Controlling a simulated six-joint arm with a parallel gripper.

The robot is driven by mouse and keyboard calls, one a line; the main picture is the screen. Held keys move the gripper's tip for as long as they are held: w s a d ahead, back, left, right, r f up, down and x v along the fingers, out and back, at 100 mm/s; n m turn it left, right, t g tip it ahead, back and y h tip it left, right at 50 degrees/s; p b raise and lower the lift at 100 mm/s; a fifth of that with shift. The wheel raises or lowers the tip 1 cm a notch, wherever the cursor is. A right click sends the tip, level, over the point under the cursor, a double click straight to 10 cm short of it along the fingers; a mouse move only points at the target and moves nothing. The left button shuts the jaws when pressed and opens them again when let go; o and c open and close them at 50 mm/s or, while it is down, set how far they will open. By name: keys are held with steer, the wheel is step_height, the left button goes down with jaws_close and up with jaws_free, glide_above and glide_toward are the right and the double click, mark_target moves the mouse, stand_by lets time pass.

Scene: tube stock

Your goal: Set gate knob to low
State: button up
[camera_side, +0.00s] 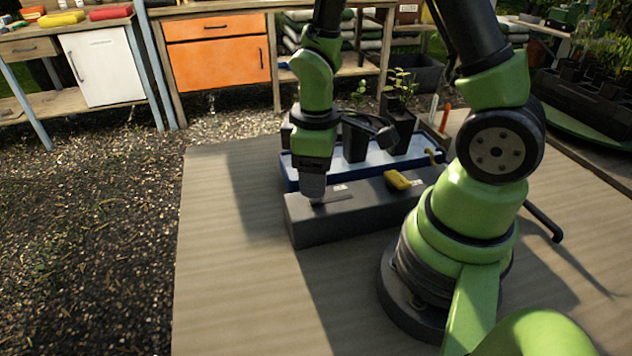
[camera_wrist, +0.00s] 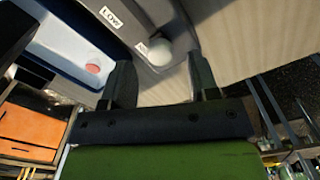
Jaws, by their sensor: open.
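A dark grey box (camera_side: 340,215) lies on the wooden table, with a yellow handle (camera_side: 397,180) on its top at the right and small white labels. In the wrist view, the box's grey top (camera_wrist: 125,20) carries a label reading LOW (camera_wrist: 111,18). A pale round knob (camera_wrist: 156,50) stands beside that label. My gripper (camera_side: 313,190) is low over the left end of the box. In the wrist view its fingers (camera_wrist: 160,75) are apart, with the knob showing between and just beyond the tips. I cannot tell whether they touch it. The knob is not clear in the side view.
The table (camera_side: 225,270) is clear at left and front. An orange cabinet (camera_side: 217,60) stands beyond.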

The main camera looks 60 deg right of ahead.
steer(key=shift+f, duration=1.2)
steer(key=shift+c, duration=0.5)
jaws_close()
steer(key=shift+s+d, duration=1.9)
steer(key=shift+d, duration=0.05)
steer(key=shift+o, duration=0.5)
jaws_free()
steer(key=shift+r, duration=0.1)
step_height(320, 180, up, 10)
